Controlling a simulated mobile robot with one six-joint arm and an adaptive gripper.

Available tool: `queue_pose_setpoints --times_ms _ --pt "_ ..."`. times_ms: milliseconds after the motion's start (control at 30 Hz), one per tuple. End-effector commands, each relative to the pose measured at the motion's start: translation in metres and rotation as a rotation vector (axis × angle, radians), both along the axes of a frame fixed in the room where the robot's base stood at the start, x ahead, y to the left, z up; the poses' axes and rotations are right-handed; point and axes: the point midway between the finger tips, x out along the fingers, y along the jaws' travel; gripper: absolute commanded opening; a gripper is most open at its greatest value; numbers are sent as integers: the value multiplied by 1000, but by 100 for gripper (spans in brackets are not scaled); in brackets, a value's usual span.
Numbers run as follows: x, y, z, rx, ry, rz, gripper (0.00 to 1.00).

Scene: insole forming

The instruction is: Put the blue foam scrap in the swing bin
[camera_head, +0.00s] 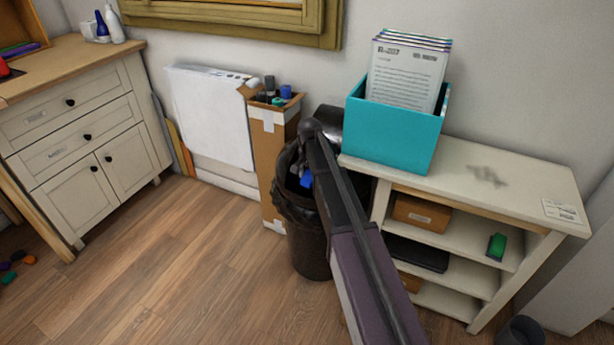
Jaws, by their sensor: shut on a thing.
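The swing bin (308,250) is a dark round bin with a black liner folded over its rim. It stands on the floor between a tall cardboard box and the white shelf unit. My arm reaches up from the bottom right, and my gripper (301,172) points down over the bin's mouth. My gripper is shut on the blue foam scrap (306,180), of which only a small blue patch shows. The arm hides the bin's right side, and I cannot tell how far the scrap is inside the rim.
The tall cardboard box (272,155) with rolls stands left of the bin. The white shelf unit (500,185) on the right carries a teal file box (393,138). A white drawer cabinet (75,125) is at the left. Coloured scraps (12,266) lie on the floor; the middle floor is clear.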

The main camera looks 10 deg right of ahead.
Motion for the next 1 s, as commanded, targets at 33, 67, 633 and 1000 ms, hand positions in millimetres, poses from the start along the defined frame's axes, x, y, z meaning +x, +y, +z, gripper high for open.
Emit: queue_pose_setpoints --times_ms 33,67,633,1000 --pt "0 0 -8 0 0 0 43" --pt "0 0 -10 0 0 0 43" --pt "0 -1 -21 0 0 -1 43" --pt "0 -1 -21 0 0 -1 100"
